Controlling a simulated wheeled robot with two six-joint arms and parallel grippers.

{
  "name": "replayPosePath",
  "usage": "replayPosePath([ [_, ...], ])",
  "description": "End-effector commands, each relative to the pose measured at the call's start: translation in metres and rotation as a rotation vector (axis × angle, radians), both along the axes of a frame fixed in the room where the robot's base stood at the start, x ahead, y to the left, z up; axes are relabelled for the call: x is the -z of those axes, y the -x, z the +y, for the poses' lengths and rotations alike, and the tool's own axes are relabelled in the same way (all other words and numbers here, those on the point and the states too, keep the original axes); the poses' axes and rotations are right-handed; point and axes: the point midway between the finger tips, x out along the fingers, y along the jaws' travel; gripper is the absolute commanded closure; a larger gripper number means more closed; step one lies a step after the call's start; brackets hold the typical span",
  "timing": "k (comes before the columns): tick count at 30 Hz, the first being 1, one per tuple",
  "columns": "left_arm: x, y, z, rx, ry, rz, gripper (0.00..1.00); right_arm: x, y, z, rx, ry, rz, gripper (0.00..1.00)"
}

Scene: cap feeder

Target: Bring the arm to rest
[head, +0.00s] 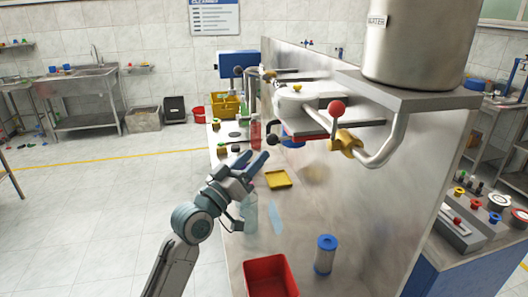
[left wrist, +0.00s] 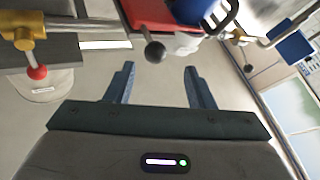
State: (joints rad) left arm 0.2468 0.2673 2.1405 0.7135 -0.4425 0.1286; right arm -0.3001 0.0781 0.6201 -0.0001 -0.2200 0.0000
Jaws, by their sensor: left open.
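My left gripper (head: 254,163) is open and empty. In the head view it is raised at the left edge of the metal counter, with its blue fingers pointing up and to the right. In the left wrist view my left gripper (left wrist: 159,82) shows its two blue fingers spread wide with nothing between them. Beyond the fingertips is a black ball knob (left wrist: 154,51) on a lever, apart from the fingers. My right gripper is in neither view.
On the counter are a yellow tray (head: 278,179), a red bin (head: 268,278), a blue cylinder (head: 325,255) and a red bottle (head: 255,132). A steel tank (head: 415,45) and a red ball lever (head: 336,108) stand at right. Open floor lies left.

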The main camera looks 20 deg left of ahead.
Motion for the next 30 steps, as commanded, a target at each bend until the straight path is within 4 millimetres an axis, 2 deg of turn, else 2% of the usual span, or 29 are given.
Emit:
replayPosePath([
  [6, 0.005, 0.012, 0.004, 0.001, 0.000, 0.000, 0.51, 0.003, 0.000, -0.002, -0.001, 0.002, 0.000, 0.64],
  [19, 0.005, 0.012, 0.004, 0.001, 0.000, 0.001, 0.51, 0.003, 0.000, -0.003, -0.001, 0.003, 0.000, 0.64],
  [21, 0.011, 0.013, 0.003, -0.001, -0.009, 0.017, 0.51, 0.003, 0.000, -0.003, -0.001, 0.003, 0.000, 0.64],
  [23, 0.025, 0.016, 0.001, -0.005, -0.031, 0.053, 0.51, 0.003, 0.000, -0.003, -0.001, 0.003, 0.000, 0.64],
  [26, 0.071, 0.027, -0.006, -0.021, -0.112, 0.176, 0.51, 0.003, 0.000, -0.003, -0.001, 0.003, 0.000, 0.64],
  [29, 0.138, 0.053, -0.012, -0.042, -0.231, 0.365, 0.51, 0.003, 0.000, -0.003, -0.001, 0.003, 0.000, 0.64],
  [30, 0.166, 0.068, -0.012, -0.050, -0.283, 0.448, 0.51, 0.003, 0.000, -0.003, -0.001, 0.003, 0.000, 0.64],
])
